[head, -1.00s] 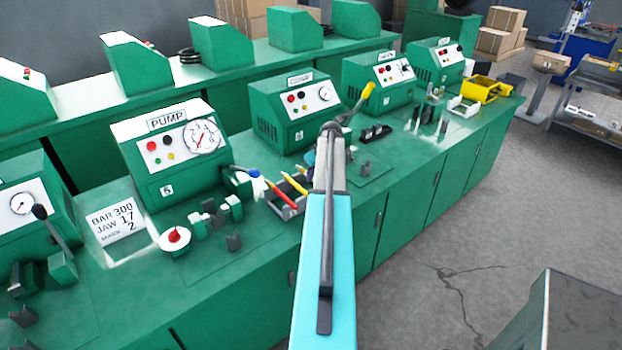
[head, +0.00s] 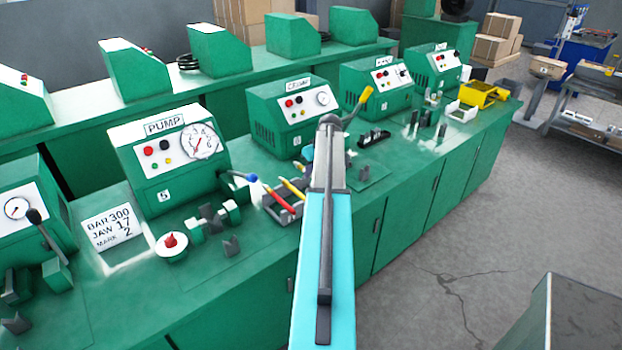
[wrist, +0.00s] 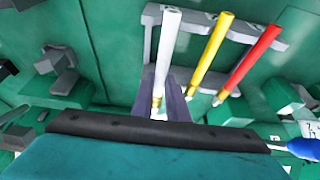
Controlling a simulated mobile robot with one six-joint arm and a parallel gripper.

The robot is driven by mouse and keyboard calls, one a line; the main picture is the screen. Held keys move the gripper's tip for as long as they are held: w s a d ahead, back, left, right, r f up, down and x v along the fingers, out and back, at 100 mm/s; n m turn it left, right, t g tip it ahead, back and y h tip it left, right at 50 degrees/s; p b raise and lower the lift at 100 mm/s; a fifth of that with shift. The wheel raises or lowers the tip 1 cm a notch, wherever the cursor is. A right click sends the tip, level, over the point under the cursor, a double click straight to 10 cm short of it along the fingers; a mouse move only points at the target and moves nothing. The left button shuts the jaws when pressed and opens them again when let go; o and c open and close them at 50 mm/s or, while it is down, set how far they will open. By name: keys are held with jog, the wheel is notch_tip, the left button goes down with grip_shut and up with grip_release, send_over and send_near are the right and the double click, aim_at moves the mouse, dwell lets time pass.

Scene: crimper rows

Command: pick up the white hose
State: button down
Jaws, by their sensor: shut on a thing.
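The white hose (wrist: 165,60) stands out in the wrist view as a slim white tube with a brass-coloured lower end. My gripper (wrist: 161,92) has its dark fingers on either side of that end and is shut on the hose. A yellow hose (wrist: 213,52) and a red hose (wrist: 249,62) lie to its right, in the grey rack (wrist: 150,18). In the head view the red hose (head: 279,201) and yellow hose (head: 291,188) show left of my arm, which hides my gripper and the white hose. I cannot tell whether the white hose is clear of the rack.
A green machine labelled PUMP (head: 150,185) stands left of the rack, with a blue-knobbed lever (head: 252,177) close to the hoses. Crimping parts (head: 213,218) and a red-buttoned disc (head: 171,246) sit in front of it. Open floor (head: 440,235) lies to the right.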

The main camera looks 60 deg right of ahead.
jog(key=s+a+b, duration=0.2)
jog(key=s+a, duration=0.2)
jog(key=s, duration=0.3)
jog(key=s+a+r+b, duration=0.1)
jog(key=s+a+b, duration=0.1)
jog(key=s, duration=0.4)
jog(key=shift+s+a+r, duration=0.15)
jog(key=shift+s+a, duration=0.25)
jog(key=shift+a, duration=0.45)
jog(key=w+a+r+n, duration=0.1)
jog(key=w+a+r, duration=0.2)
jog(key=w+a, duration=1)
jog(key=w+a+r+n, duration=0.1)
jog(key=w+a+r, duration=0.2)
jog(key=w+a, duration=0.95)
jog(key=w+a+r, duration=0.1)
jog(key=w+a, duration=0.2)
jog(key=a, duration=0.9)
jog(key=w+a+r+n+y, duration=0.1)
jog(key=w+a+r, duration=0.1)
jog(key=a, duration=1)
jog(key=w+a+r, duration=0.2)
jog(key=w+a, duration=0.1)
jog(key=a, duration=0.9)
jog(key=shift+w+a+r+n, duration=0.15)
jog(key=shift+w+r+n, duration=0.15)
jog(key=shift+n, duration=0.1)
